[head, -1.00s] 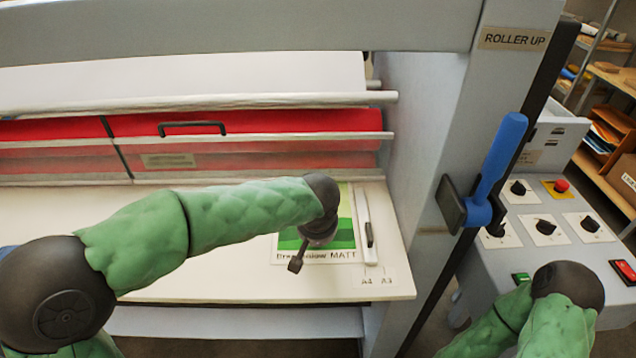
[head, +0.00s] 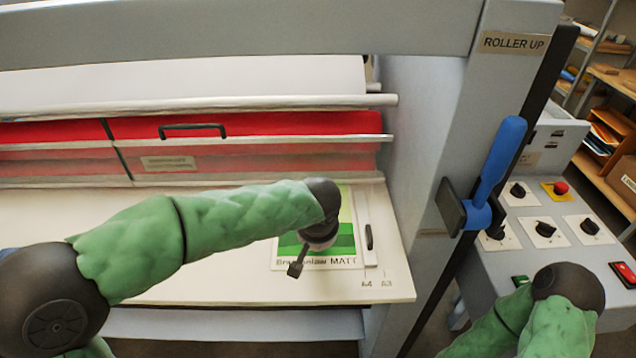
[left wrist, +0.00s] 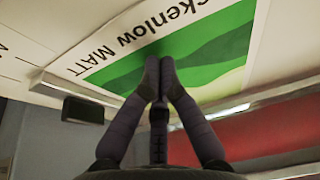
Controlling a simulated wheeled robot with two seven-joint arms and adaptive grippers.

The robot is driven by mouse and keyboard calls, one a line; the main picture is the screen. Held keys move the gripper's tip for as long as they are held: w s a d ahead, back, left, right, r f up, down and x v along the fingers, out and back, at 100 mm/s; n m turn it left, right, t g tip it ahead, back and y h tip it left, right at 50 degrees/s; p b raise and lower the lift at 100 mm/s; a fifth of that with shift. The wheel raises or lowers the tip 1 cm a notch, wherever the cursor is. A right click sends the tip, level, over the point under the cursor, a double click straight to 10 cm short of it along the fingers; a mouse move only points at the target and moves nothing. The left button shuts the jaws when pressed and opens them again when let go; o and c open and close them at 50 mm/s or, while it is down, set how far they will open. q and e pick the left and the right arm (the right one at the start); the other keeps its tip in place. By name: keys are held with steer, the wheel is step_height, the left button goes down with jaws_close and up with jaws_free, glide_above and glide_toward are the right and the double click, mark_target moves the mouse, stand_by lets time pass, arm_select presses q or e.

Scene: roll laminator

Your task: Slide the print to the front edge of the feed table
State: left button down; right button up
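The print (head: 344,247), a white sheet with green bands and black lettering ending in MATT, lies flat on the right part of the cream feed table (head: 200,280). A strip of bare table shows between its lettered edge and the table's front edge. My left gripper (head: 295,270) points down over the print's lettered side. In the left wrist view, the fingertips (left wrist: 160,74) are together with nothing seen between them, over the green part of the print (left wrist: 208,52). I cannot tell whether they press on it. My right gripper is out of view; only my right arm shows at lower right.
A white strip with a dark handle (head: 369,237) lies just right of the print, near A4 and A3 marks. A red guard (head: 250,121) and rollers stand behind. A grey post with a blue lever (head: 498,160) and a control panel (head: 545,230) are at right.

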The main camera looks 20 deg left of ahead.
arm_select(q)
steer(key=shift+r, duration=0.55)
steer(key=shift+r+p, duration=1.95)
steer(key=shift+r, duration=0.65)
steer(key=shift+g+h, duration=0.3)
steer(key=shift+g, duration=0.5)
steer(key=w+p, duration=0.1)
steer(key=w, duration=0.1)
steer(key=w+a+p, duration=0.1)
steer(key=w+p, duration=0.1)
steer(key=w, duration=0.1)
steer(key=w+a+p, duration=0.1)
steer(key=w, duration=0.2)
steer(key=shift+a, duration=0.2)
steer(key=shift+f+b, duration=1.7)
steer(key=shift+f, duration=0.9)
